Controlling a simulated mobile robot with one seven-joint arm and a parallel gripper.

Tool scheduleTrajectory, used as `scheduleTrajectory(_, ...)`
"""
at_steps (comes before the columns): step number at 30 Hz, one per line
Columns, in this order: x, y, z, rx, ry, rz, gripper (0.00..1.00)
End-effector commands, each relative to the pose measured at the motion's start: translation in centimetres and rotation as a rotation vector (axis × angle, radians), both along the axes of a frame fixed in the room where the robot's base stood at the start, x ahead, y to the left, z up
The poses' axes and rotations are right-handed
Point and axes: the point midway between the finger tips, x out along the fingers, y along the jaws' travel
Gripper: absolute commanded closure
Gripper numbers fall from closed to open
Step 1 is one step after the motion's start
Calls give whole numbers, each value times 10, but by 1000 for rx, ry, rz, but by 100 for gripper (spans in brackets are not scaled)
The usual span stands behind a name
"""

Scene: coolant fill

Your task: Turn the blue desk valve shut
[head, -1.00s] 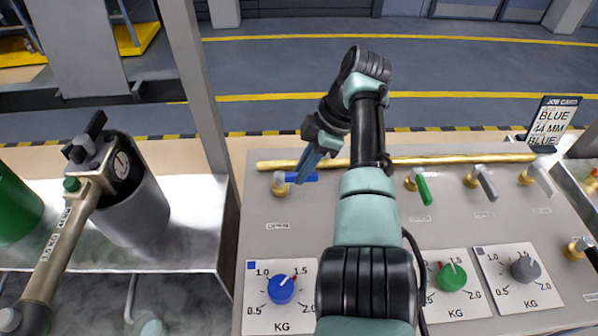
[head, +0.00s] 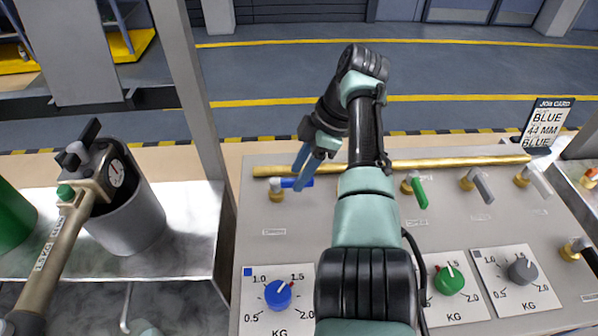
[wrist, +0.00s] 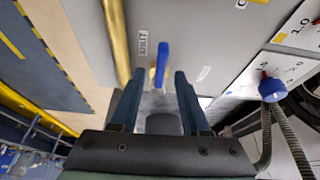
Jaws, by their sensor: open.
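The blue desk valve (head: 289,184) stands on the grey panel beside the brass pipe. Its brass body is at the left, and its blue lever points right, roughly along the pipe. My gripper (head: 301,178) is over the lever with its fingers pointing down, hiding part of it. In the wrist view, the blue lever (wrist: 162,60) shows between and beyond the two fingertips of my open gripper (wrist: 154,78). I cannot tell whether a finger touches the lever.
The brass pipe (head: 450,163) runs along the panel's back. Green (head: 418,191) and grey (head: 482,187) valves stand to the right. A blue dial (head: 278,295) sits in front. A job card (head: 545,122) reads BLUE, 44 MM, BLUE. A grey post (head: 190,90) rises at the left.

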Motion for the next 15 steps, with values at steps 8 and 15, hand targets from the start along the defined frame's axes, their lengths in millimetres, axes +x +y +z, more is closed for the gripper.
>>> scheduleTrajectory(8,4,-23,55,-1,-7,-3,54)
scheduleTrajectory(15,6,-39,98,-1,-3,0,54)
